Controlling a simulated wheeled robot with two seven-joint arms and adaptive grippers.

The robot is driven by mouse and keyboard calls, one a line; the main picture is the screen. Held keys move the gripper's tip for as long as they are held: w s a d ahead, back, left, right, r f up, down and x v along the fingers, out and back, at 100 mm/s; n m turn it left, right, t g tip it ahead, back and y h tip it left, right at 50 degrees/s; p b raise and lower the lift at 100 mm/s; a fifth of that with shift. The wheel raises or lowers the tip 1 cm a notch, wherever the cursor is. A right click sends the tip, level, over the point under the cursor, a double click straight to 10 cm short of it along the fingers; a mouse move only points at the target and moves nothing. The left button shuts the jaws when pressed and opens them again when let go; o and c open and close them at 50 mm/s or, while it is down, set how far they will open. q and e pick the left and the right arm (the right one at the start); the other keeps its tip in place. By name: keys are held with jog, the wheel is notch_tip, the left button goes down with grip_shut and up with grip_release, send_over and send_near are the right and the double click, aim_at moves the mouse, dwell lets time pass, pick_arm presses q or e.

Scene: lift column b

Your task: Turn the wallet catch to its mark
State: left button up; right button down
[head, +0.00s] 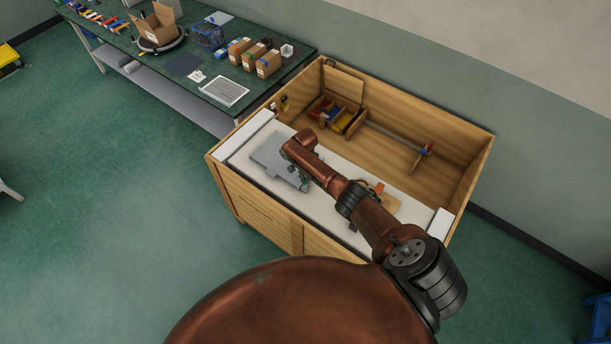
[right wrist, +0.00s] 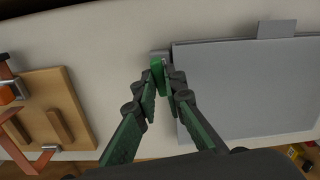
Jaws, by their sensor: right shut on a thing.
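The wallet is a flat grey case (head: 276,158) lying on the white worktop of a wooden bench. In the right wrist view its grey face (right wrist: 245,90) fills the right side, with a tab at its top edge. My right gripper (head: 304,184) is at the case's near right edge. In the right wrist view its fingertips (right wrist: 164,80) are close together beside the case's left edge, shut on a small part taken as the catch. The fingers mostly hide this part, and I cannot make out its mark. My left gripper is not in view.
A wooden board with orange-handled clamps (right wrist: 54,112) lies left of the gripper in the right wrist view. The bench has raised wooden walls (head: 440,125) and a compartment box at the back. A green table (head: 185,65) with boxes stands behind left.

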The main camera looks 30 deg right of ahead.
jog(key=shift+d+r+m+p, duration=0.1)
jog(key=shift+m+p, duration=0.3)
jog(key=shift+m, duration=0.5)
jog(key=shift+w, duration=0.1)
jog(key=c, duration=2)
grip_release()
notch_tip(320, 180, up, 12)
jog(key=shift+f, duration=0.1)
